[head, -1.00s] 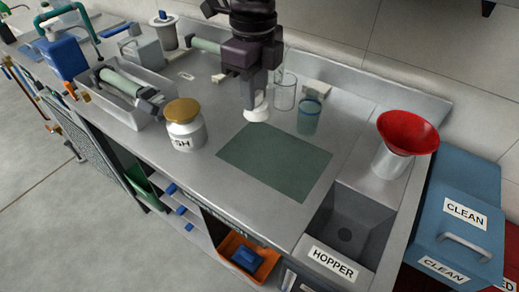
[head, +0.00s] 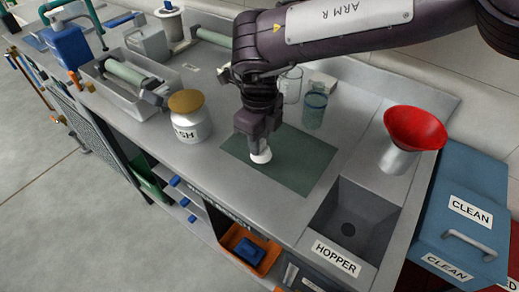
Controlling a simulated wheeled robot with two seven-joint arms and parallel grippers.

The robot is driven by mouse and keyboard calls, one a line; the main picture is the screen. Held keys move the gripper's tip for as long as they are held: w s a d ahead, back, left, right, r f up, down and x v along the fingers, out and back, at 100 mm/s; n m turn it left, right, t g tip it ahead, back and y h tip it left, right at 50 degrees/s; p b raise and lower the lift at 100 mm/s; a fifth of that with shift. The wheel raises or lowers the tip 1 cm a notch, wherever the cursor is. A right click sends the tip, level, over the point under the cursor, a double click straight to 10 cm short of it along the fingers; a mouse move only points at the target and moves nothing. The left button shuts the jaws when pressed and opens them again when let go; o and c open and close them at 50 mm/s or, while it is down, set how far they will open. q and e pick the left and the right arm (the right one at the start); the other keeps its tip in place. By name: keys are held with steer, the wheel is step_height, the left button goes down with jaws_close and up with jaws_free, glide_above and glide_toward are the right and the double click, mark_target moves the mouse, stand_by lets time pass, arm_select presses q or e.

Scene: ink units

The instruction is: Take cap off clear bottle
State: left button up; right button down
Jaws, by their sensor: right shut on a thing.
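My right gripper (head: 260,143) points down and is shut on a small white round piece (head: 261,156) that looks like a cap. The piece is over the green mat (head: 300,176); I cannot tell whether it touches the mat. Behind and to the right stands a clear vessel with bluish-green contents (head: 313,112). A clear glass vessel (head: 291,86) stands farther back, partly behind my right arm. No cap shows on either, and I cannot tell which is the clear bottle. My left gripper is not in view.
A white jar with a tan lid (head: 188,124) stands left of the mat. A tray with a roller (head: 119,96) is farther left. A red funnel (head: 415,128) sits at the right, near the hopper basin (head: 350,222). The mat's right part is clear.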

steer(key=shift+f, duration=2)
steer(key=c, duration=1.1)
jaws_free()
steer(key=shift+f, duration=0.1)
steer(key=shift+c, duration=0.2)
step_height(320, 180, up, 12)
steer(key=shift+r, duration=0.1)
